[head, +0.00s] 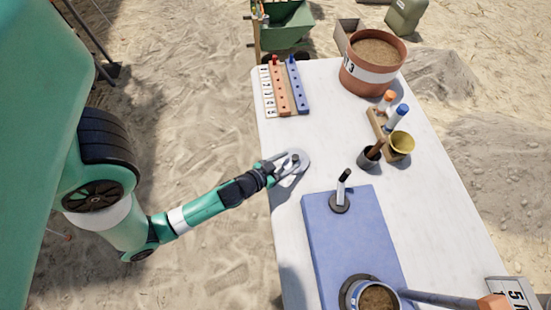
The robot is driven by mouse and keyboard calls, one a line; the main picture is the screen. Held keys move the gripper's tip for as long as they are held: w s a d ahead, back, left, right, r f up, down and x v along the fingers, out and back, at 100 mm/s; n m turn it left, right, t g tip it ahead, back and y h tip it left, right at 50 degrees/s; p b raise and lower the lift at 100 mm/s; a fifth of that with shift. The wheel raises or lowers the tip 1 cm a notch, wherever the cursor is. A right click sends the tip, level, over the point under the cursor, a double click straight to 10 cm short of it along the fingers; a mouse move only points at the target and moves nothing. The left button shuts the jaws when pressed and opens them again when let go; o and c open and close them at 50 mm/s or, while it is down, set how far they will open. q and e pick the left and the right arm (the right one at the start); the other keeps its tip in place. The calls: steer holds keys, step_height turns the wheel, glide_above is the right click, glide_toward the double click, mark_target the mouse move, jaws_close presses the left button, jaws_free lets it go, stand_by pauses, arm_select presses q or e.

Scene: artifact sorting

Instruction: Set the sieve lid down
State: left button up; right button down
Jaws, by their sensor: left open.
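The sieve lid (302,158) is a pale grey disc with a small dark knob, lying at the left edge of the white table (340,140). My left gripper (285,167) reaches in from the left and is open at the lid, with its fingers near the knob. The gripper covers part of the lid, and whether the fingers touch the knob is too small to tell. A round sieve-like container (375,297) filled with soil stands at the bottom edge of the view, partly cut off. My right gripper is not in view.
A blue mat (350,240) holds a dark-based upright tool (341,195). Orange and blue peg strips (281,88) lie at the table's far left. A soil-filled pot (372,62), a wooden holder (378,125) and a yellow cup (401,143) stand right. The table middle is clear.

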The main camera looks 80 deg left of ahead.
arm_select(q)
steer(key=b+v, duration=0.1)
steer(key=v, duration=0.6)
steer(key=shift+s+d+f+b, duration=0.1)
steer(key=shift+s+d+b, duration=0.05)
steer(key=shift+b, duration=0.2)
steer(key=shift+s+r, duration=0.3)
steer(key=shift+w, duration=0.1)
